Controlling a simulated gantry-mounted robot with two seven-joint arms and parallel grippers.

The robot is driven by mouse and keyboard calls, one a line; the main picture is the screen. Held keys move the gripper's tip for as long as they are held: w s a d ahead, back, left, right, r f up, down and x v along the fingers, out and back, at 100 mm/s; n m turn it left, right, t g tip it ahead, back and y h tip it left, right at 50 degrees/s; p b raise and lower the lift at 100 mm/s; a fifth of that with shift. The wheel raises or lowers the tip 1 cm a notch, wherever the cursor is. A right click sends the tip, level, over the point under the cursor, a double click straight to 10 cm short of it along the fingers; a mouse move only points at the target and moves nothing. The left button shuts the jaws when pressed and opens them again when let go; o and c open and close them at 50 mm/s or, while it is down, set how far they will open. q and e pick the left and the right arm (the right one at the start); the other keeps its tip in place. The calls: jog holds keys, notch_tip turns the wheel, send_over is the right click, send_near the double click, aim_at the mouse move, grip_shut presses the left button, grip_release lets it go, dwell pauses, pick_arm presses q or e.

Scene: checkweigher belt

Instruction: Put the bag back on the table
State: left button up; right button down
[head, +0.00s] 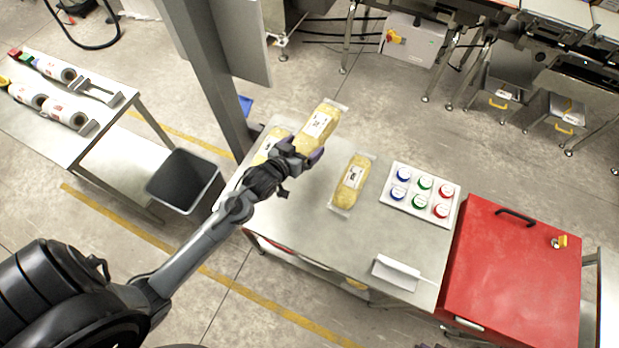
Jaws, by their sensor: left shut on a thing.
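A yellow bag with a white label (319,124) is held in my left gripper (310,155), which is shut on its near end. The bag looks raised above the steel table (310,225), near the table's back left. A second, similar bag (351,184) lies flat on the table to the right of the gripper. A third bag (268,146) lies at the table's left, partly hidden behind my left gripper. My right gripper is not in view.
A white tray (419,216) with several blue, green and red round pieces sits on the table's right. A white folded card (396,273) stands at the front edge. A red cabinet (515,265) adjoins on the right. A grey post (212,75) rises behind the table; a dark bin (183,180) stands left.

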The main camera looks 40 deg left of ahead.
pick_arm(q)
jog(key=w+a+f+n+y+b, duration=0.1)
jog(key=w+a+f+b, duration=0.35)
jog(key=a+b, duration=0.4)
jog(key=shift+s+d+f, duration=1.15)
jog(key=shift+d+f, duration=0.3)
jog(key=shift+f, duration=0.5)
jog(key=shift+s+d+f, duration=1.15)
jog(key=shift+d+f, duration=0.3)
jog(key=shift+f, duration=0.55)
jog(key=shift+s+d+f, duration=1.15)
jog(key=shift+d+f, duration=0.3)
jog(key=shift+f, duration=0.5)
jog(key=shift+f, duration=0.35)
jog(key=shift+f, duration=0.25)
jog(key=o, duration=1.2)
jog(key=shift+f, duration=0.1)
